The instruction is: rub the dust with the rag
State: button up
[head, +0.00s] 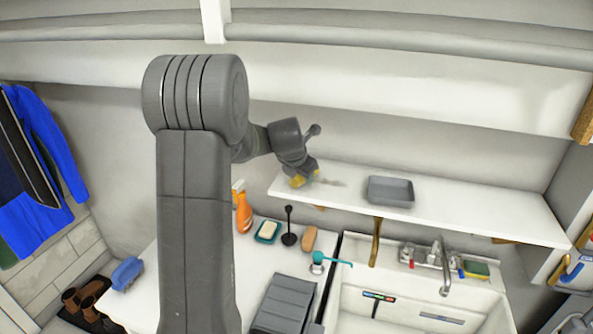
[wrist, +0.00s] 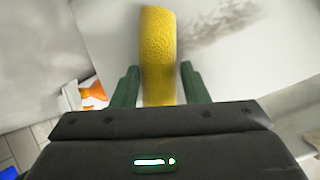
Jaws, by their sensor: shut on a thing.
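My gripper (wrist: 158,90) is shut on a yellow rag (wrist: 156,45), which stands up between its two green fingers in the wrist view. In the head view the rag (head: 297,180) shows as a small yellow patch below my gripper, at the left end of the white shelf. The dust (wrist: 215,25) is a dark grey smudge on the white surface, just right of the rag in the wrist view. In the head view the dust (head: 332,183) is a faint mark right of the rag. I cannot tell whether the rag touches the shelf.
A grey tray (head: 390,191) stands on the white shelf (head: 460,209), right of the dust. Below are an orange spray bottle (head: 244,212), a soap dish (head: 268,231), a dark plunger-like tool (head: 289,238) and a sink with a faucet (head: 440,262). The shelf's right part is clear.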

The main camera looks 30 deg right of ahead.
aim_at(286, 181)
jog(key=shift+s+d+f+p, duration=0.1)
jog(key=shift+s+d+p, duration=0.5)
jog(key=shift+s+d, duration=0.45)
jog(key=shift+s+d+p, duration=0.55)
jog(key=shift+s+d, duration=0.15)
jog(key=shift+s, duration=0.55)
jog(key=shift+s+d, duration=1.15)
jog(key=shift+s, duration=0.25)
jog(key=shift+s+d, duration=1.1)
jog(key=shift+s, duration=0.3)
jog(key=shift+w+a+b, duration=0.6)
jog(key=shift+w+a, duration=0.5)
jog(key=shift+w, duration=0.3)
jog(key=shift+w+a+b, duration=0.25)
jog(key=shift+w+a, duration=0.45)
jog(key=shift+w, duration=0.2)
jog(key=shift+w+a+b, duration=0.25)
jog(key=shift+w+a, duration=0.45)
jog(key=shift+w, duration=0.15)
jog(key=shift+w+a, duration=1.05)
jog(key=shift+w, duration=0.25)
jog(key=shift+w+a, duration=1.05)
jog(key=shift+w, duration=0.3)
jog(key=shift+w+a, duration=1.05)
jog(key=shift+w, duration=0.25)
jog(key=shift+d, duration=0.15)
jog(key=shift+d, duration=0.1)
